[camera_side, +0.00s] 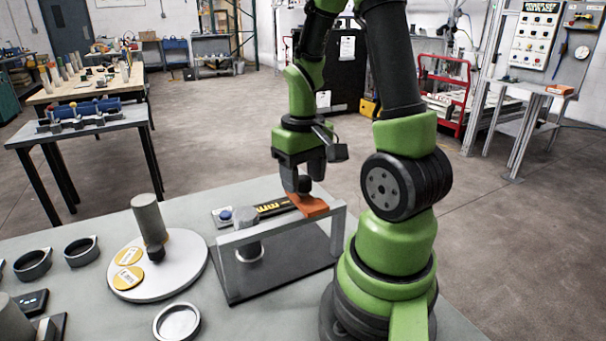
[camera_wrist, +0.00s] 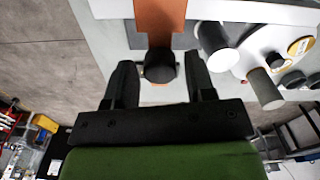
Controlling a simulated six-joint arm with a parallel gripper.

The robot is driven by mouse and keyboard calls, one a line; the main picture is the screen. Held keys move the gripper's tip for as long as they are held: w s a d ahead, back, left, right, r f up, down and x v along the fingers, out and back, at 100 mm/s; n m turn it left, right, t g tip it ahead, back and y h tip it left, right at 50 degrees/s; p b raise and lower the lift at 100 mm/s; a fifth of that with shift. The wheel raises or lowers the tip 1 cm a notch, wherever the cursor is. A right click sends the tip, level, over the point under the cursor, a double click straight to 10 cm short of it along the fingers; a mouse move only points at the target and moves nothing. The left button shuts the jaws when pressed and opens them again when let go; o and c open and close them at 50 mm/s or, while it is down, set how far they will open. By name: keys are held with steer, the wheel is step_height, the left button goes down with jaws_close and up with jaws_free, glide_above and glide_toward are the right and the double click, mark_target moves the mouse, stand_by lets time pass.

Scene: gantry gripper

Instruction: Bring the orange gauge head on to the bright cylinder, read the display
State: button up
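The orange gauge head (camera_side: 309,206) sits on the right part of the grey gantry bar, with a black knob (camera_wrist: 160,66) on it. My gripper (camera_wrist: 160,66) points down over the knob, its fingers on either side, with a visible gap to each; it also shows in the side view (camera_side: 303,184). The bright cylinder (camera_side: 246,217) stands left of the gauge head at the gantry; it shows in the wrist view too (camera_wrist: 216,42). A black display strip with yellow marks (camera_side: 275,207) lies behind the bar; its reading is too small to tell.
The grey gantry (camera_side: 285,222) stands over a dark base plate (camera_side: 285,275). To its left, a round white plate (camera_side: 185,270) holds a darker cylinder (camera_side: 147,217) and yellow labels. Several dark rings lie further left, and a light ring (camera_side: 177,322) lies in front.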

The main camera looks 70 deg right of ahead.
jaws_close()
steer(key=w+a, duration=0.7)
steer(key=shift+w, duration=0.15)
steer(key=shift+a, duration=0.1)
steer(key=shift+o, duration=1.3)
jaws_free()
step_height(320, 180, up, 10)
steer(key=s+a+r+n+t+y, duration=0.2)
steer(key=s+a+r+t, duration=0.3)
steer(key=s+a+t, duration=0.2)
steer(key=shift+s+a+n, duration=0.4)
steer(key=shift+s+a, duration=0.45)
steer(key=shift+s, duration=0.1)
